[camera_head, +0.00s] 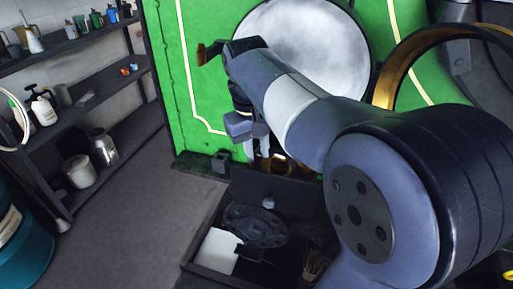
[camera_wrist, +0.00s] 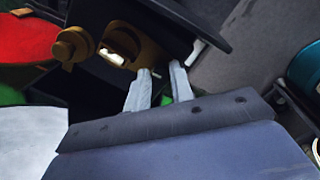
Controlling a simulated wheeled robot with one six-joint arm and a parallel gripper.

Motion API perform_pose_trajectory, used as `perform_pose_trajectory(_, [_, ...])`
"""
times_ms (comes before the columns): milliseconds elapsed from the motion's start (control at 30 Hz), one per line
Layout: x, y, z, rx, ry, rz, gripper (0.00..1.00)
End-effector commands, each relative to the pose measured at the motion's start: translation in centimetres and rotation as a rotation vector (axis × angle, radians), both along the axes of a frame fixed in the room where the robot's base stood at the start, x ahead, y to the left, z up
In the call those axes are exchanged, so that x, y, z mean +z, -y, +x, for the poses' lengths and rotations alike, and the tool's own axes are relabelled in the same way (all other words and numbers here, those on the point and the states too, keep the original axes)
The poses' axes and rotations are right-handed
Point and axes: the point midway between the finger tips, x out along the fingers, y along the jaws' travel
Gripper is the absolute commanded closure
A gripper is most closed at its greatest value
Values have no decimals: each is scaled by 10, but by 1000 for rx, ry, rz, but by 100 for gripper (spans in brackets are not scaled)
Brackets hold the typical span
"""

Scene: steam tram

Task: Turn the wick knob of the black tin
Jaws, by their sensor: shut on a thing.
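The black tin (camera_wrist: 98,72) shows in the wrist view as a dark body with a brown-brass round part (camera_wrist: 72,45) on a short stem and a brass-rimmed opening (camera_wrist: 124,46) with something pale inside. My gripper (camera_wrist: 160,72) has its two pale fingers right at the tin, just below the opening. They are closed on a small part there, which I take to be the wick knob; the fingers and shadow hide it. In the head view my gripper (camera_head: 257,146) points down in front of the green panel, above brass parts (camera_head: 281,165), and my arm hides much of the tin.
The green panel (camera_head: 170,80) with a large pale disc (camera_head: 318,45) stands close behind my arm. A brass ring (camera_head: 388,85) is at right. An open dark box (camera_head: 200,268) lies below. Shelves (camera_head: 125,140) and a teal drum (camera_head: 25,240) are left; floor (camera_head: 150,205) between is clear.

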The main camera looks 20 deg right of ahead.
Motion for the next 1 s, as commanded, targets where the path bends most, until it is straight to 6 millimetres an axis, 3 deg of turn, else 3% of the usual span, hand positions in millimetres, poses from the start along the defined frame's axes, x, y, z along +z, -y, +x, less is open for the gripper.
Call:
perform_pose_trajectory(133, [0, 2, 2, -1, 0, 1, 100])
perform_pose_trajectory(500, [1, -5, -3, -135, 14, 12, 100])
perform_pose_trajectory(767, [1, -9, -8, -142, 18, 9, 100])
perform_pose_trajectory(800, [1, -9, -8, -142, 18, 9, 77])
perform_pose_trajectory(1000, [3, -10, -10, -140, 22, 7, 60])
